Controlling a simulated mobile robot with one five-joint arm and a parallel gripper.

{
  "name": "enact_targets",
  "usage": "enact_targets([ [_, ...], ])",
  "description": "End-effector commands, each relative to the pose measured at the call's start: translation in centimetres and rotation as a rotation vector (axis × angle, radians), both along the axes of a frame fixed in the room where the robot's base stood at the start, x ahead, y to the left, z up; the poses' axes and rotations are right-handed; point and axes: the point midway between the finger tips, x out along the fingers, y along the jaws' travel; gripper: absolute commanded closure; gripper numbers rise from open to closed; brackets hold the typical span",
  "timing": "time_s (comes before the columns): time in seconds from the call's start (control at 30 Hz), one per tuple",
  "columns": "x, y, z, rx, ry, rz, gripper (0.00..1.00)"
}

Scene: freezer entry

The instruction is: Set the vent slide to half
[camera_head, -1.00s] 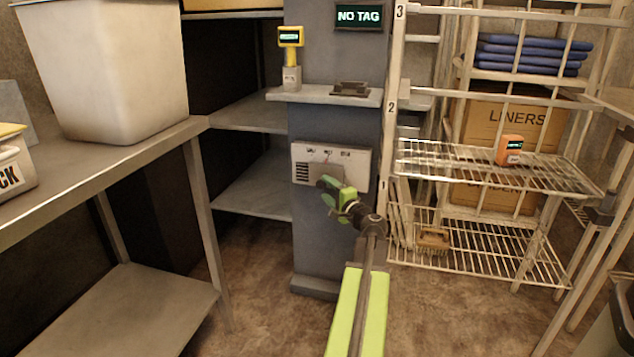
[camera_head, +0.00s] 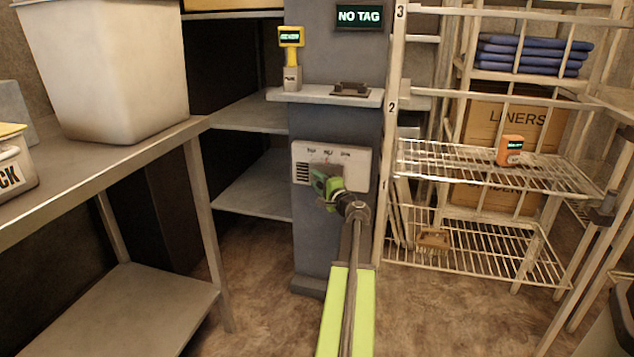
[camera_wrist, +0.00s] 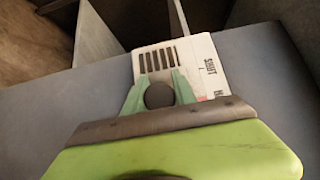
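The vent panel (camera_head: 361,163) is a white plate on the grey pillar, with small labels along its top and dark grille slots (camera_head: 302,173) at its left. The wrist view shows the panel (camera_wrist: 201,60) with its slots and a label reading SHUT; another label is cut off by my gripper. My gripper (camera_head: 322,181) is in front of the panel's left-middle part. Its green fingers (camera_wrist: 159,80) stand apart over the slots' lower end. A dark round shape (camera_wrist: 159,95) shows between them; I cannot tell whether it is the slide's knob. Contact is unclear.
A grey ledge (camera_head: 330,95) with a yellow device (camera_head: 291,45) juts out above the panel. A steel table (camera_head: 115,153) stands at left, and a wire rack (camera_head: 490,165) at right. The floor around the pillar's base is open.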

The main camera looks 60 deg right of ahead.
Motion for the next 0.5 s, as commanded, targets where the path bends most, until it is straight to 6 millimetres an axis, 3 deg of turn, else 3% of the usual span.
enact_targets([
  [0.13, -0.02, 0.0, -0.01, 0.0, 0.0, 0.0, 1.0],
  [0.5, -0.06, 0.0, -0.02, 0.0, 0.0, 0.0, 1.0],
])
